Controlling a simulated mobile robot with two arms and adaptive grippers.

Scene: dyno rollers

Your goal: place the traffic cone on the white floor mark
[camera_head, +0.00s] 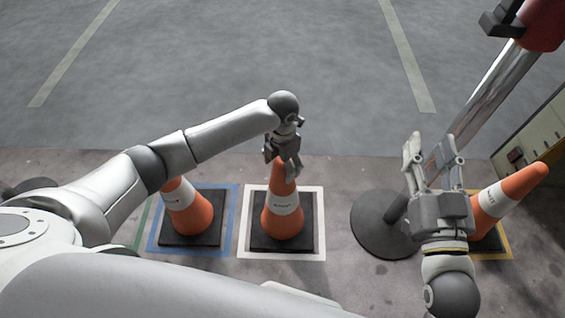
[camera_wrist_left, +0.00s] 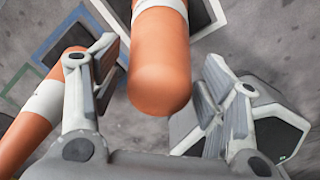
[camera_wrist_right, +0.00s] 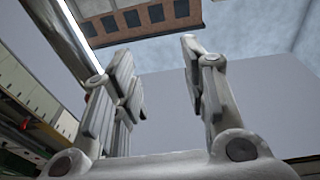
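An orange traffic cone (camera_head: 283,213) with a white band and black base stands upright inside the white floor mark (camera_head: 312,254). The base lies within the white outline. My left gripper (camera_head: 284,160) is at the cone's top. In the left wrist view the rounded cone tip (camera_wrist_left: 160,75) shows between the open fingers of my left gripper (camera_wrist_left: 158,70), with gaps on both sides. My right gripper (camera_head: 433,150) is open and empty, raised at the right. In the right wrist view its fingers (camera_wrist_right: 155,75) are apart, with nothing between them.
A second cone (camera_head: 188,212) stands in a blue mark (camera_head: 232,215) to the left. A third cone (camera_head: 505,195) is in a yellow mark (camera_head: 508,240), partly behind my right gripper. A round dark stand base (camera_head: 372,232) with a metal pole (camera_head: 490,90) stands between.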

